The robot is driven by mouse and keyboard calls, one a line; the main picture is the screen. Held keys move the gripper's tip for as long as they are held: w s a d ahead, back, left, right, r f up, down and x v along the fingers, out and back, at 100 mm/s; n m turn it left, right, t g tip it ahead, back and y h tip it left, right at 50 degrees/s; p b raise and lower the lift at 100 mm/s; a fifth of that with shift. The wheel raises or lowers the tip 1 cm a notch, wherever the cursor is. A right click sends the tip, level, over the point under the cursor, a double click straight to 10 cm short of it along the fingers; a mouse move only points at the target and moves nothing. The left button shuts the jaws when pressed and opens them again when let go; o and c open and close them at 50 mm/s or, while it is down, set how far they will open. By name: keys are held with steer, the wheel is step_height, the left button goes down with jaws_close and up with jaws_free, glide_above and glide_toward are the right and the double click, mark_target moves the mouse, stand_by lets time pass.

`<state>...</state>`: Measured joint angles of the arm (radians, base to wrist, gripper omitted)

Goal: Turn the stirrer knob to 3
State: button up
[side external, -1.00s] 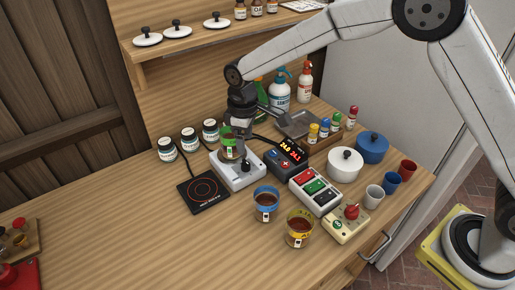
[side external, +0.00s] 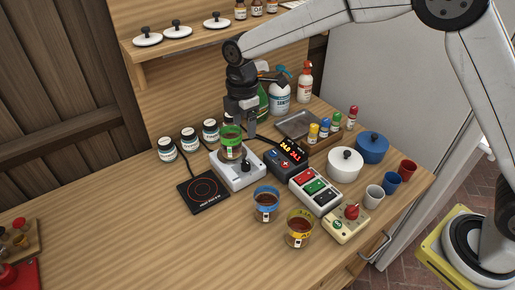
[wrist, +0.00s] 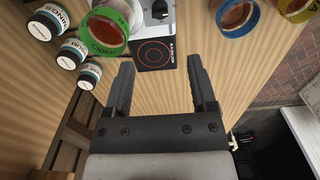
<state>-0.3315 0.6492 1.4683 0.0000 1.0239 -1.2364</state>
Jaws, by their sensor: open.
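The stirrer (side external: 226,177) is a white box with a black knob (side external: 245,166) on its top, near the middle of the counter. A glass with a green band (side external: 231,146) and brown liquid stands on it, beside the knob. In the wrist view the green-banded glass (wrist: 107,30) reads CIDER, and the black knob (wrist: 160,10) is at the top edge. My gripper (side external: 241,127) is just above the glass, fingers down. In the wrist view my gripper (wrist: 162,82) is open, with nothing between its fingers. The knob's scale is too small to read.
A black hot plate (side external: 203,190) lies left of the stirrer. A display unit (side external: 286,160), a button box (side external: 313,188) and a cream box with a red knob (side external: 346,223) stand to the right. Blue-banded (side external: 266,203) and yellow-banded (side external: 299,229) glasses stand in front.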

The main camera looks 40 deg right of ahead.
mark_target(246, 161)
steer(key=shift+f, duration=6.45)
jaws_close()
